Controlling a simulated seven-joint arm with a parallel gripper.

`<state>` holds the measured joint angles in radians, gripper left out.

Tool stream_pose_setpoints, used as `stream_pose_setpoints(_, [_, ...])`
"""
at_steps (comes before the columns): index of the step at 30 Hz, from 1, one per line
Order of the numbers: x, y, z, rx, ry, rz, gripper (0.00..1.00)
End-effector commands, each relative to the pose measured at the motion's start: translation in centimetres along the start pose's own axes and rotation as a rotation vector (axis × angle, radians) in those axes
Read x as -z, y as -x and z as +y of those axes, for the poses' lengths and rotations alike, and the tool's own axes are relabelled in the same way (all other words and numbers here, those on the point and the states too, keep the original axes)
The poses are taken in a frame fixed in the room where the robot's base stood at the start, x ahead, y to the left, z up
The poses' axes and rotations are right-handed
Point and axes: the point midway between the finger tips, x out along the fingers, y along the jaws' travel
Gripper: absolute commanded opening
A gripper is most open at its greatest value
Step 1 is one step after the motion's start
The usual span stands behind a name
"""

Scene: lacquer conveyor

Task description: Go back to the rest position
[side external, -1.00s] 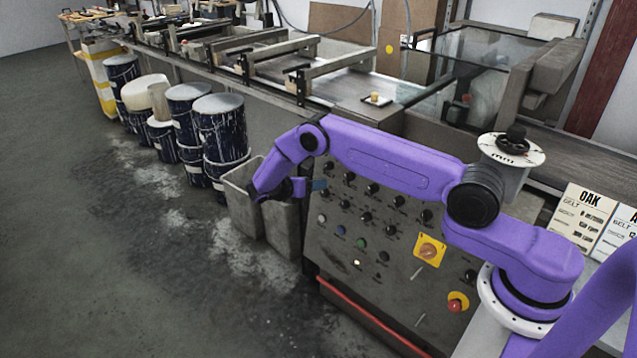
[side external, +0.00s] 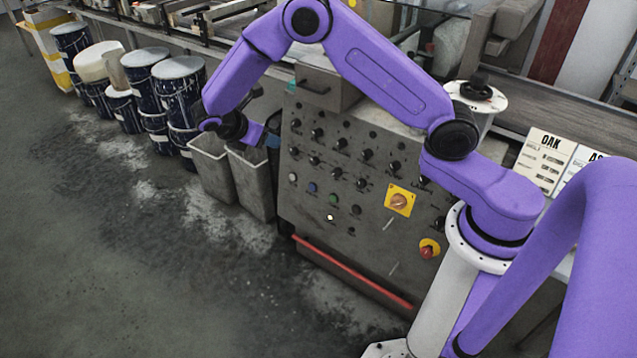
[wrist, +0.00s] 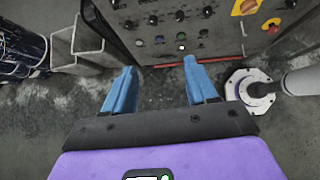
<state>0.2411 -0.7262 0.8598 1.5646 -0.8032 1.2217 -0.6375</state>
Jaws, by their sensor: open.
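My gripper (wrist: 160,80) shows in the wrist view with its two blue fingers spread wide apart. Nothing is between them; the grey floor and the lower front of the control panel (wrist: 185,38) show beyond. In the side external view my gripper (side external: 274,135) is small and partly hidden, beside the left edge of the control panel (side external: 345,190). The elbow of my arm is bent high, and the forearm slopes down to the left to the wrist.
Grey bins (side external: 250,180) stand left of the panel, close below my wrist. Several dark paint drums (side external: 180,90) stand further left. A yellow switch (side external: 400,200) and a red-and-yellow stop button (side external: 429,248) are on the panel. The floor (side external: 130,270) in front is clear.

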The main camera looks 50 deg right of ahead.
Motion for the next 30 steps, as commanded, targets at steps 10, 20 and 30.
stream_pose_setpoints(10, [-1.4,8.7,-10.7,-0.013,-0.209,0.301,0.57])
stream_pose_setpoints(20, [-3.4,12.3,-23.5,0.077,-0.369,0.578,0.57])
stream_pose_setpoints(30, [-5.3,12.1,-34.2,0.226,-0.472,0.782,0.57])
